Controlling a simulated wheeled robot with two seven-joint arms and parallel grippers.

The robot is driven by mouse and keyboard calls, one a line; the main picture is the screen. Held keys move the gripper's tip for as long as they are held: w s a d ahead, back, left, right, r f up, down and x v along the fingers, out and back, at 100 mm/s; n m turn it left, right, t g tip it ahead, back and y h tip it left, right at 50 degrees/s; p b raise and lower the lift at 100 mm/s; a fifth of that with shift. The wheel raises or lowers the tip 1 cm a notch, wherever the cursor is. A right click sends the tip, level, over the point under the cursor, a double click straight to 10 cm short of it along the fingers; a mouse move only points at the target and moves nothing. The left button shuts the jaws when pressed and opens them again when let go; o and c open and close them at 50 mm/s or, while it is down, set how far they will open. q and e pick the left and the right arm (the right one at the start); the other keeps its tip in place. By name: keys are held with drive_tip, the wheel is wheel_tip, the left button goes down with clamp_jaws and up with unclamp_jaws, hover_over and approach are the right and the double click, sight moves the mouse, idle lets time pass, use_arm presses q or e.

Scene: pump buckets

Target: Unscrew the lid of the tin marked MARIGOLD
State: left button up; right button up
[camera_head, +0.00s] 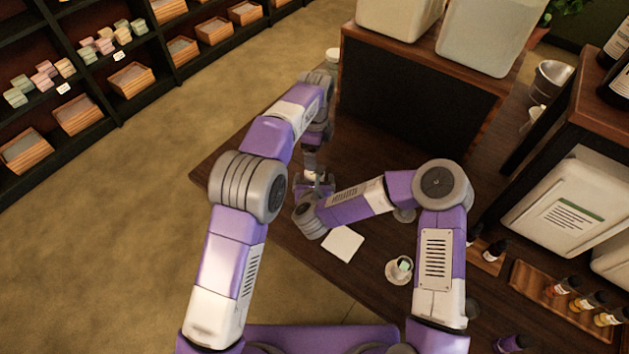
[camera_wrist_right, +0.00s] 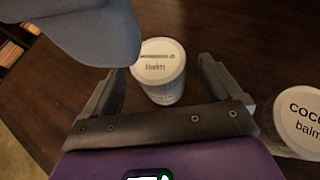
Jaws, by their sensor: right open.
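A white tin (camera_wrist_right: 160,70) with a pale lid stands upright on the dark wooden table in the right wrist view. Its lid reads "balm" under a smaller word that I cannot make out. My right gripper (camera_head: 318,184) is open, and in its wrist view its two fingers (camera_wrist_right: 168,95) stand on either side of the tin, with gaps between. A blue-grey rounded part, probably of my left arm, hangs over the tin's upper left. In the head view my left arm bends down above the right gripper. Its jaws are not clear there.
A second tin marked "COCO... balm" (camera_wrist_right: 302,118) stands at the right of the wrist view. A white card (camera_head: 343,244) and a cup on a saucer (camera_head: 399,270) lie on the table's near part. A dark wooden box stand (camera_head: 410,105) is behind. Small bottles (camera_head: 590,300) stand in a tray at right.

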drive_tip(key=shift+w+f, duration=0.15)
drive_tip(key=shift+w, duration=0.1)
clamp_jaws()
idle(0.4)
idle(0.4)
use_arm(q)
drive_tip(key=shift+f, duration=4)
drive_tip(key=shift+c, duration=0.3)
